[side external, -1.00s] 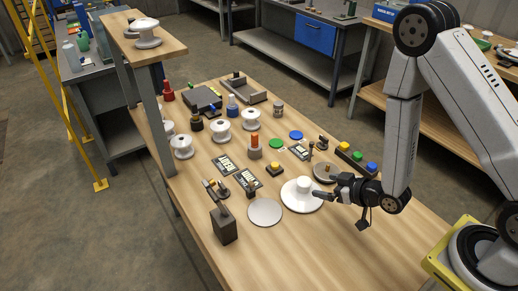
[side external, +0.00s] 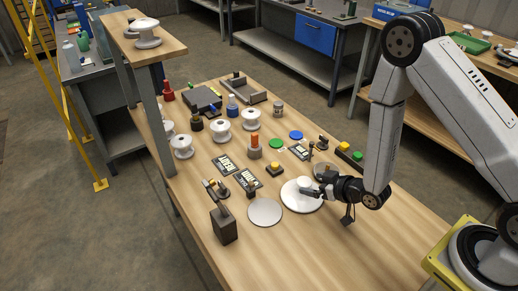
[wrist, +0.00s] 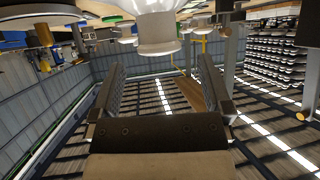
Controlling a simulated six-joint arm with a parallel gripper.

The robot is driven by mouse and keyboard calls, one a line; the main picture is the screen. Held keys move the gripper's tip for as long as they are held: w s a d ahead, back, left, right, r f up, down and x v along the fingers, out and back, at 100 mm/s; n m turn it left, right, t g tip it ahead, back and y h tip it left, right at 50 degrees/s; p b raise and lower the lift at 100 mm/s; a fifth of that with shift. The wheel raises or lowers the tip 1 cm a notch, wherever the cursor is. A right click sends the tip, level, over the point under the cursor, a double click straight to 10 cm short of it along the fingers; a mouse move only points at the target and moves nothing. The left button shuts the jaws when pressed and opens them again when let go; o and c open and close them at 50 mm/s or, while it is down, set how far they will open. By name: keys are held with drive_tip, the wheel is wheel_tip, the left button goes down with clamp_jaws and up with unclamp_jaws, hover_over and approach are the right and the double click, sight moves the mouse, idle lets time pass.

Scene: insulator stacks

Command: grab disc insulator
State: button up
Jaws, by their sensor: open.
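The white disc insulator (side external: 294,203) lies on the wooden table as a wide plate with a raised cap at its middle. My gripper (side external: 307,191) is at the right side of that cap in the side view, low over the plate. In the wrist view, the two fingers (wrist: 156,75) stand wide apart with nothing between their pads. The insulator's white, glassy cap (wrist: 157,45) shows at the top middle there, ahead of the fingertips. I cannot tell whether a finger touches the cap.
A flat grey disc (side external: 265,212) lies just left of the insulator. A dark block with a lever (side external: 223,225) stands farther left. Several white spool insulators (side external: 221,132) and a button box (side external: 349,154) stand behind. The table's front right is clear.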

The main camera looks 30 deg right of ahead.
sight(305, 181)
drive_tip(key=shift+x, duration=1.5)
clamp_jaws()
